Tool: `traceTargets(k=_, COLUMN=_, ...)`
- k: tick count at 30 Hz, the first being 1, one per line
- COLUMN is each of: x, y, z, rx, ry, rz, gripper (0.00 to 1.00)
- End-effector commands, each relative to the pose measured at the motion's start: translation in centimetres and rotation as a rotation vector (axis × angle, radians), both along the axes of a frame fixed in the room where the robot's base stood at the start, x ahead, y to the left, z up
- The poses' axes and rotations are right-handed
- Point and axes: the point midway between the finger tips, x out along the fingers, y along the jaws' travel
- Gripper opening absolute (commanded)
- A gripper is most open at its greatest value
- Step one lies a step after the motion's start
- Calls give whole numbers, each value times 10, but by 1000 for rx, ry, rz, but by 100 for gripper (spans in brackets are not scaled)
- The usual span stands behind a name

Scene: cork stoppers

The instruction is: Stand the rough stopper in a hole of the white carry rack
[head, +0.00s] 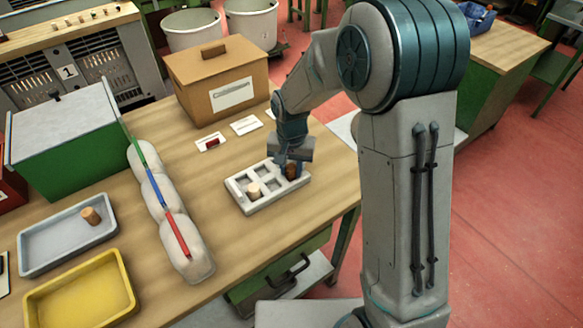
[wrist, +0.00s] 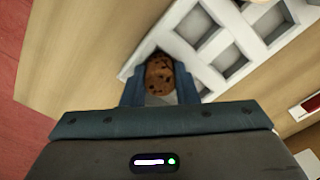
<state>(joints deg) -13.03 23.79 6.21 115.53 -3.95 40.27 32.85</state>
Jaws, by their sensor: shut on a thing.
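The rough stopper (wrist: 160,76), brown with dark pits, is between the two blue fingers of my gripper (wrist: 160,92) in the wrist view. In the head view the stopper (head: 291,172) shows dark and upright at the right corner of the white carry rack (head: 266,204), below my gripper (head: 289,164). The rack's grid also shows in the wrist view (wrist: 208,83). The stopper is over or in the corner hole; how deep it sits is hidden by the fingers. A pale stopper (head: 254,190) stands in another hole.
A grey tray (head: 40,263) holds a brown cork (head: 91,215). A yellow tray (head: 122,300) is in front of it. A lumpy pale divider (head: 158,207) with coloured strips lies left of the rack. A cardboard box (head: 205,85) and label cards (head: 245,126) are behind.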

Motion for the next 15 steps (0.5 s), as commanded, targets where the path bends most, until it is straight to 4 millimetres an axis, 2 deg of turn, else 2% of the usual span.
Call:
traceTargets(k=1, x=-4, y=-1, z=-12, rx=-4, ry=15, rz=0, gripper=6)
traceTargets(k=5, x=-5, y=-2, z=-14, rx=-5, ry=19, rz=0, gripper=6)
traceTargets(k=6, x=-5, y=-2, z=-14, rx=-5, ry=20, rz=0, gripper=35)
traceTargets(k=7, x=-6, y=-2, z=-14, rx=-5, ry=20, rz=0, gripper=43)
traceTargets(k=15, x=-5, y=-2, z=-8, rx=-5, ry=19, rz=-1, gripper=46)
